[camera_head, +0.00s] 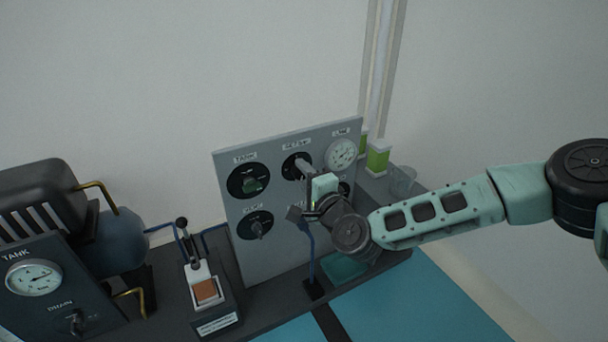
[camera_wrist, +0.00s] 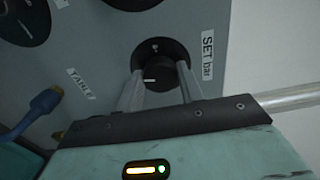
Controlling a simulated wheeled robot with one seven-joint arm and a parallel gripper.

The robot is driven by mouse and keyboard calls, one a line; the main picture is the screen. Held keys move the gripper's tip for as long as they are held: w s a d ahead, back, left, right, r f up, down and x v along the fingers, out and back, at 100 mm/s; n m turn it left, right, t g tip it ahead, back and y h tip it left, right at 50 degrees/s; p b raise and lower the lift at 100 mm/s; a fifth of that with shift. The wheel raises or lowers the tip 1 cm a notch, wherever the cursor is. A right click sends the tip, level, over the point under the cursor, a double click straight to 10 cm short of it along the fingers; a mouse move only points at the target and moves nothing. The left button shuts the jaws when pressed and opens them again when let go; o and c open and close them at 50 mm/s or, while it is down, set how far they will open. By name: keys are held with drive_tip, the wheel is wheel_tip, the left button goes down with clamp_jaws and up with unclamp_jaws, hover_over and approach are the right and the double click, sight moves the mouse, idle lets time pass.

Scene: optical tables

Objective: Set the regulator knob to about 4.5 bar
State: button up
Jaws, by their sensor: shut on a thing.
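The regulator knob (camera_wrist: 158,72) is black and round with a small white pointer line. It sits on a black dial beside a "SET bar" label (camera_wrist: 208,56) on the grey panel. My gripper (camera_wrist: 160,88) is shut on the knob, one finger on each side, in the wrist view. In the head view the same dial (camera_head: 290,166) is at the upper middle of the panel, and my gripper (camera_head: 305,172) reaches it from the lower right. The scale figures are too small or hidden to read. The LINE gauge (camera_head: 341,154) is at the panel's upper right; its reading is not legible.
The panel (camera_head: 285,245) also carries a TANK dial (camera_head: 248,181) and a CLOG-like labelled knob (camera_head: 255,225). A blue hose (camera_head: 311,250) rises below my wrist. A glass beaker (camera_head: 402,180) and green-labelled containers (camera_head: 377,160) stand at the right. A compressor (camera_head: 110,240) stands left.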

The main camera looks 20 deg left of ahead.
drive_tip(key=shift+m, duration=0.8)
drive_tip(key=o, duration=1)
drive_tip(key=shift+d, duration=0.1)
drive_tip(key=p+v, duration=0.6)
drive_tip(key=v, duration=1.1)
drive_tip(key=shift+s+d+p, duration=0.1)
drive_tip(key=shift+d+p, duration=0.05)
drive_tip(key=shift+p, duration=0.2)
